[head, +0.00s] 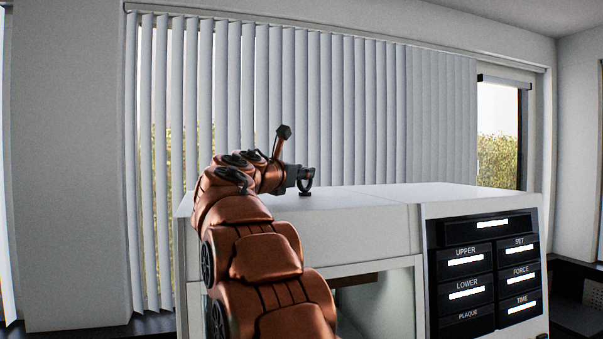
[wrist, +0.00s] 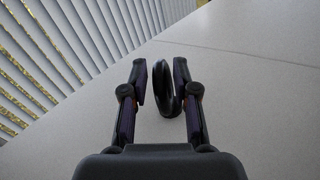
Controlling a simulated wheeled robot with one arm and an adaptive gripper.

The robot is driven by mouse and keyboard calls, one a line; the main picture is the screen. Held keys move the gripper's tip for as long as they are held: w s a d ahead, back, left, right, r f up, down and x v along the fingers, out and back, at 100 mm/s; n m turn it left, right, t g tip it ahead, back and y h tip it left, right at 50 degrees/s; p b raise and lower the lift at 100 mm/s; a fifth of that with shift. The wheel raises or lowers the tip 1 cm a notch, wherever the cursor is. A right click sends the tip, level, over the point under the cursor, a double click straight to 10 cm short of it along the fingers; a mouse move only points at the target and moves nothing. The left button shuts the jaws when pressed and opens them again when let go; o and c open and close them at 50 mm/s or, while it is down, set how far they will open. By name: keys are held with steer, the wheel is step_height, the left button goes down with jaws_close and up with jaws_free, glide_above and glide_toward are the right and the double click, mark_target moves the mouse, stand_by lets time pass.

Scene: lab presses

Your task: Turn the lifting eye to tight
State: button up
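The lifting eye (head: 305,188) is a dark ring standing upright on the flat white top of the press (head: 360,207). In the wrist view the ring (wrist: 163,90) is seen nearly edge-on, between the two fingers of my gripper (wrist: 162,83). The fingers are apart, one on each side of the ring. A small gap shows on the left; on the right the finger is very close, and I cannot tell whether it touches. In the head view my gripper (head: 307,173) is level at the ring and partly covers it.
The press's front panel (head: 487,270) has labelled displays at the right. An open bay (head: 385,300) lies below the top. Vertical blinds (head: 350,110) hang behind the press. The top around the eye is clear.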

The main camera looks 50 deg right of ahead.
steer(key=shift+o, duration=0.4)
steer(key=shift+a, duration=0.1)
steer(key=v, duration=1.1)
steer(key=shift+s+a, duration=0.15)
steer(key=shift+a, duration=0.2)
